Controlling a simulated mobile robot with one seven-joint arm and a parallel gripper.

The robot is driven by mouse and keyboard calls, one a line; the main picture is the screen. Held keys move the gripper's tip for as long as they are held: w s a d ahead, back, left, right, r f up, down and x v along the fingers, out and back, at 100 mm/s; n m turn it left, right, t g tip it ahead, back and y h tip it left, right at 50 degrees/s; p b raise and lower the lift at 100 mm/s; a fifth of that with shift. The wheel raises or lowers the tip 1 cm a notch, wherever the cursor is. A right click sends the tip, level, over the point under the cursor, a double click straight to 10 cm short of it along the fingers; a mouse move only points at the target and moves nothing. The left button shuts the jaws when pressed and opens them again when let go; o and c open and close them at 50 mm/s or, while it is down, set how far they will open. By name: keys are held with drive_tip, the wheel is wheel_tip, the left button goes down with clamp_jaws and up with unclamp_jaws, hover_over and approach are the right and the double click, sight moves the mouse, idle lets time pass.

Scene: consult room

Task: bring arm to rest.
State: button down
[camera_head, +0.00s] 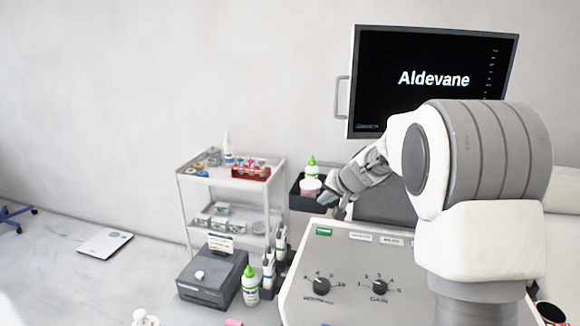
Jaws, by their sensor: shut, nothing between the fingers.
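My arm reaches from the right foreground toward the middle of the view, with its white and grey links hiding much of what lies behind. My gripper (338,208) is small and far off, beside a dark tray and above the back left corner of the grey control panel. It is shut and nothing shows in it. I cannot tell whether it touches the tray.
The dark tray (301,204) holds a green-capped bottle (311,168) and a pinkish cup (310,186). The control panel (345,262) has two black knobs. A white trolley (188,178), black box (210,275) and monitor (430,60) stand around. Floor at left is mostly clear.

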drive_tip(key=s+a+r+n+p, duration=0.2)
drive_tip(key=s+r, duration=0.6)
drive_tip(key=s, duration=0.2)
drive_tip(key=s+d+r+n+g+h+p, duration=0.1)
drive_tip(key=s+r+p, duration=0.1)
drive_tip(key=s, duration=1.3)
drive_tip(key=s+d+r+n+g+h+p, duration=0.1)
drive_tip(key=s+d+r+h+p, duration=0.1)
drive_tip(key=s, duration=1.3)
drive_tip(key=shift+s+d+r+g+p, duration=0.2)
drive_tip(key=shift+s+r+g+p, duration=0.2)
drive_tip(key=shift+r+p, duration=0.15)
idle(0.6)
